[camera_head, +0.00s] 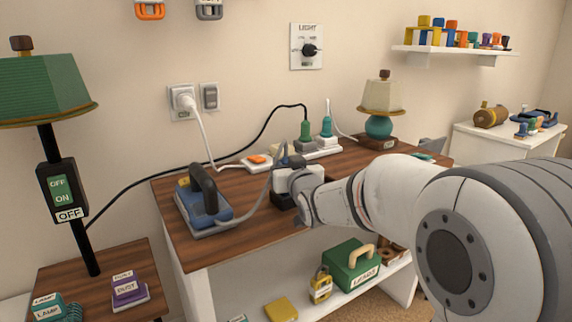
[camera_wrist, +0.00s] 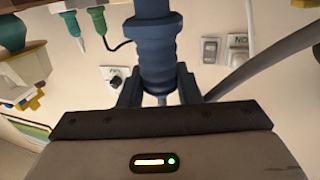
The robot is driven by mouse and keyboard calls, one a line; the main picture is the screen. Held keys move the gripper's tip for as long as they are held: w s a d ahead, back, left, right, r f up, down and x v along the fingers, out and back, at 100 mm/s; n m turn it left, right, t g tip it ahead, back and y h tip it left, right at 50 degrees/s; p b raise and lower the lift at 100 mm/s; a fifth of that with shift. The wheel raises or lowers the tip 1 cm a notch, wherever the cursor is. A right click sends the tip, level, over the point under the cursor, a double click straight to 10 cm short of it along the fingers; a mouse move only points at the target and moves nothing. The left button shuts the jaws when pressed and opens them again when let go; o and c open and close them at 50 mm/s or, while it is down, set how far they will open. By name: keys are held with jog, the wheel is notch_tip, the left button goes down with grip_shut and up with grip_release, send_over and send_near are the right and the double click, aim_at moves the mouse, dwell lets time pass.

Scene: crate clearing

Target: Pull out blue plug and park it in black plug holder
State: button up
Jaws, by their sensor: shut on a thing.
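The blue plug (camera_wrist: 155,50) is between the two fingers of my gripper (camera_wrist: 158,88) in the wrist view, and the fingers are shut on it. In the head view my gripper (camera_head: 293,178) is above the front middle of the wooden table, and a bit of the blue plug (camera_head: 291,160) shows at it. A grey cable runs from there to the blue iron (camera_head: 203,205). The black plug holder (camera_head: 284,199) is just below my gripper and partly hidden by it. I cannot tell whether the plug touches the holder.
A white power strip (camera_head: 325,152) behind my gripper holds a green plug (camera_head: 305,131) and a teal plug (camera_head: 326,127). A small lamp (camera_head: 379,118) stands at the back right. The iron is close on the left. A green box (camera_head: 350,264) sits on the lower shelf.

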jog(key=shift+f+b, duration=0.8)
jog(key=shift+f, duration=0.05)
jog(key=o, duration=1.1)
jog(key=p+v, duration=0.1)
jog(key=v, duration=0.6)
jog(key=shift+s, duration=0.4)
jog(key=shift+d+r, duration=0.1)
